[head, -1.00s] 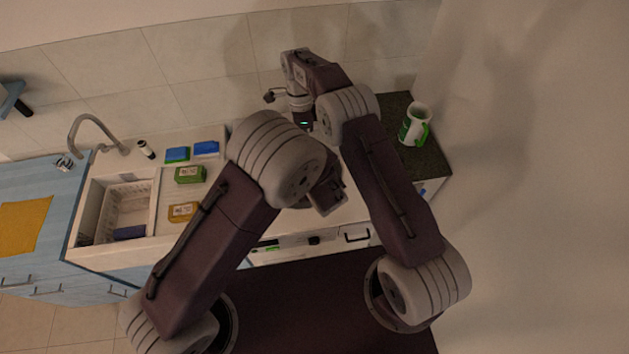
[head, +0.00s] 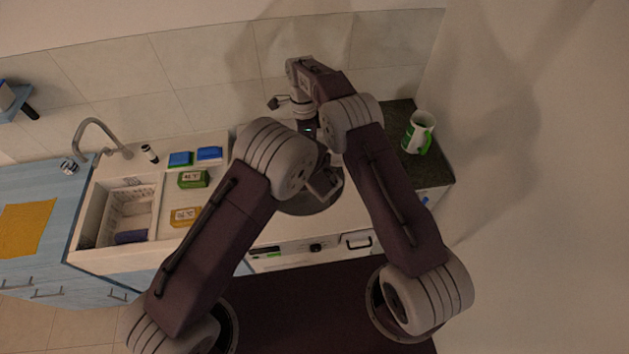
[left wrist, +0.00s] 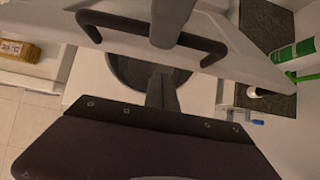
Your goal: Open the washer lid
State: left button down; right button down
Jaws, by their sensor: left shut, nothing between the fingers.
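The washer (head: 345,226) is the white machine under my arms. In the left wrist view its pale lid (left wrist: 50,22), with a dark bar handle (left wrist: 212,52), stands raised and tilted close to the camera. Below it shows the dark round drum opening (left wrist: 125,70). In the head view the opening (head: 305,206) is partly visible; my arms hide most of the lid. My left gripper (left wrist: 161,60) is shut and empty, in front of the lid near the handle; I cannot tell whether it touches. My right gripper (head: 307,130) points down behind my arms, its fingers hidden.
A wall closes the right side.

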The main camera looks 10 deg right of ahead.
jog(key=shift+w+f, duration=0.1)
jog(key=shift+w, duration=0.2)
pick_arm(q)
jog(key=shift+w+r, duration=0.8)
jog(key=shift+r, duration=0.3)
pick_arm(e)
jog(key=c, duration=1.5)
grip_release()
jog(key=shift+o, duration=0.2)
jog(key=shift+w+a, duration=0.1)
pick_arm(q)
jog(key=shift+w+a, duration=0.15)
